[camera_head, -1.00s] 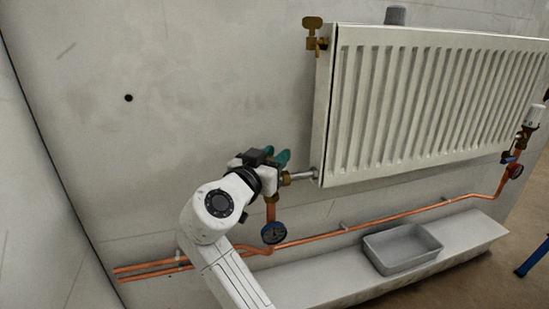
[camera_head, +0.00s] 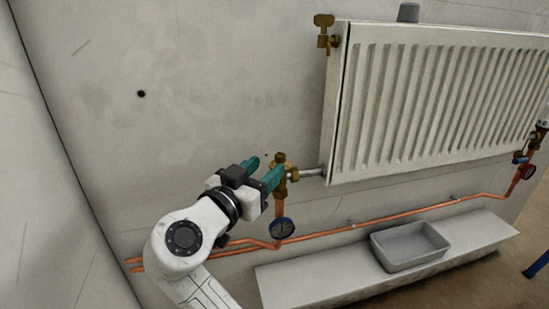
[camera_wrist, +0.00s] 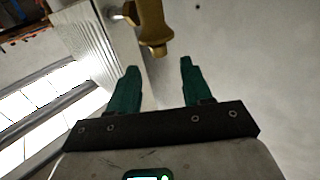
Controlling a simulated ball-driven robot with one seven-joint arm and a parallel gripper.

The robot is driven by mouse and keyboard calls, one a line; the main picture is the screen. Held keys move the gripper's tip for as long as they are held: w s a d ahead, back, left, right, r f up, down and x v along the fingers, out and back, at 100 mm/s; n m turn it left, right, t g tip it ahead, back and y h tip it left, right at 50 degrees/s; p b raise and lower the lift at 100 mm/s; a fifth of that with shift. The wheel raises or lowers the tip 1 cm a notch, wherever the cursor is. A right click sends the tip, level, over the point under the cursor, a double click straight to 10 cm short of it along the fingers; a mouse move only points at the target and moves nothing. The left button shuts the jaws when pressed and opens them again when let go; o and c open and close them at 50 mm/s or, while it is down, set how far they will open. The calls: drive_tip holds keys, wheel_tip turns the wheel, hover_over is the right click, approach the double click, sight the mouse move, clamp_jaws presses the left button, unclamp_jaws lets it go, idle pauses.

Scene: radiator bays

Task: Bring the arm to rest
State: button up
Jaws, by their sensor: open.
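My gripper (camera_head: 264,171) has two teal fingers. They are open and empty, just left of the brass valve (camera_head: 281,168) at the radiator's lower left corner. In the wrist view the fingers (camera_wrist: 159,68) stand apart with bare wall between them. The brass valve (camera_wrist: 152,25) lies beyond the fingertips there, and a gap shows. My white arm (camera_head: 185,240) reaches up from the bottom of the head view and is bent at its round joint.
The white radiator (camera_head: 435,100) hangs on the wall, with a brass fitting (camera_head: 325,32) at its upper left. Copper pipes (camera_head: 380,217) run below. A dial gauge (camera_head: 282,228) hangs under the valve. A grey tray (camera_head: 410,246) sits on the ledge (camera_head: 325,277).

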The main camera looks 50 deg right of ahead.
drive_tip(key=shift+s+a, duration=0.2)
drive_tip(key=shift+a, duration=0.75)
drive_tip(key=s+f+n+t+y, duration=0.1)
drive_tip(key=s+f+n+y, duration=0.2)
drive_tip(key=f, duration=0.5)
drive_tip(key=s+f+n+y, duration=0.1)
drive_tip(key=f+n+y, duration=0.3)
drive_tip(key=f, duration=0.4)
drive_tip(key=s+f+n+t+y, duration=0.1)
drive_tip(key=s+f+n+y, duration=0.2)
drive_tip(key=f, duration=0.5)
drive_tip(key=s+a+f+n+y, duration=0.6)
drive_tip(key=s+a+f+y, duration=0.1)
drive_tip(key=f, duration=0.1)
drive_tip(key=s+d+f+g, duration=0.1)
drive_tip(key=s+f+g, duration=0.45)
drive_tip(key=s, duration=0.55)
wheel_tip(320, 180, up, 24)
drive_tip(key=t+p, duration=0.1)
drive_tip(key=p, duration=2.3)
drive_tip(key=shift+w+m, duration=0.15)
drive_tip(key=shift+m, duration=0.15)
drive_tip(key=shift+f, duration=0.15)
